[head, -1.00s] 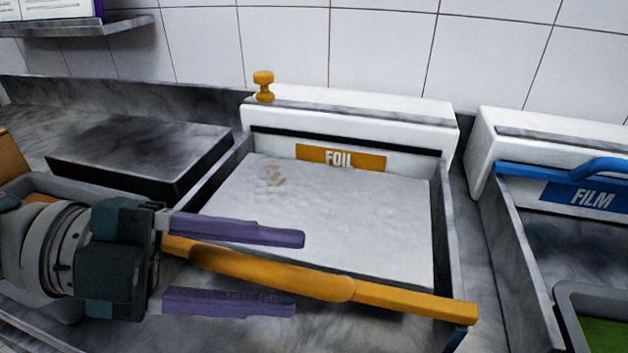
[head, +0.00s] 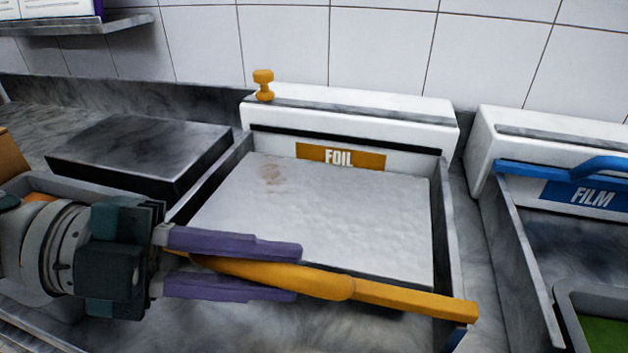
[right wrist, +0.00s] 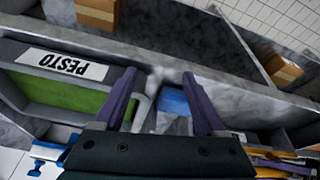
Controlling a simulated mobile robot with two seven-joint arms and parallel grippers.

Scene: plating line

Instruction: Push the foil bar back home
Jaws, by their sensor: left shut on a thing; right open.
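The orange foil bar (head: 400,299) lies across the front of the foil station, at the near edge of the white foil sheet (head: 330,215). The white dispenser housing (head: 350,110) with the orange FOIL label (head: 341,157) stands at the back, away from the bar. My left gripper (head: 300,272) reaches in from the left and is shut on the bar's thick grip, with one purple finger behind it and one in front. My right gripper (right wrist: 160,95) shows in the right wrist view, with its purple fingers apart and nothing between them.
An orange knob (head: 263,86) stands on the housing. Metal side walls (head: 447,235) flank the sheet. A dark slab (head: 140,152) lies at left. The film station, with its blue bar (head: 530,172), is at right. A PESTO bin (right wrist: 62,65) shows near my right gripper.

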